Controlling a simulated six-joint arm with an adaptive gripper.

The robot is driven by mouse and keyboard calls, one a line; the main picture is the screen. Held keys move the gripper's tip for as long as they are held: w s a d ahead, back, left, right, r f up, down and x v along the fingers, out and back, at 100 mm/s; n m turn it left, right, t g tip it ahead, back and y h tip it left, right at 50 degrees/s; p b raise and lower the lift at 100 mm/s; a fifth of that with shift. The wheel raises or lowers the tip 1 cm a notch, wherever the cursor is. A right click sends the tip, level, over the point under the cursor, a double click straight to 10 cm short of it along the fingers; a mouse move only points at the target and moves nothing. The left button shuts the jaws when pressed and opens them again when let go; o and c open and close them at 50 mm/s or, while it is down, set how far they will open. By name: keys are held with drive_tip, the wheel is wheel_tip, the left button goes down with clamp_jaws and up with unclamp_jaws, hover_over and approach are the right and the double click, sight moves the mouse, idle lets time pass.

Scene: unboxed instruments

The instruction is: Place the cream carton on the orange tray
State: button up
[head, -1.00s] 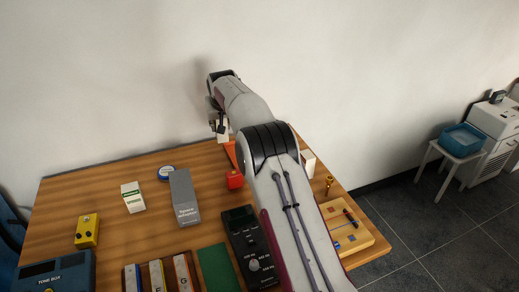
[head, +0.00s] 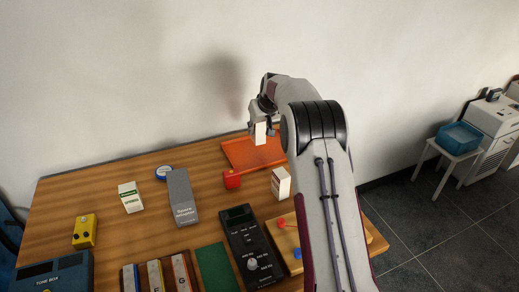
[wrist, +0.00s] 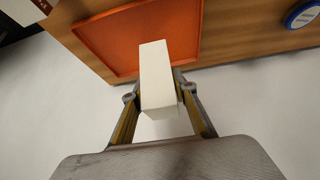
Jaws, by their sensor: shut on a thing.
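My gripper (head: 261,120) is shut on a cream carton (head: 260,133) and holds it in the air at the back of the table. In the wrist view the carton (wrist: 157,75) stands out between the two fingers, its far end overlapping the near edge of the orange tray. The orange tray (head: 238,152) lies flat at the back edge of the table and looks empty where I can see it. The carton and arm hide its right part in the head view. The tray also shows in the wrist view (wrist: 110,40).
A red block (head: 231,180) sits just in front of the tray. A white carton (head: 281,183) stands to the right near my arm.

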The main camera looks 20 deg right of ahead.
sight(258, 139)
idle(0.3)
drive_tip(key=shift+f, duration=2.55)
drive_tip(key=shift+f, duration=2.5)
drive_tip(key=shift+f, duration=0.1)
drive_tip(key=o, duration=1.2)
drive_tip(key=shift+o, duration=0.2)
drive_tip(key=shift+r, duration=0.2)
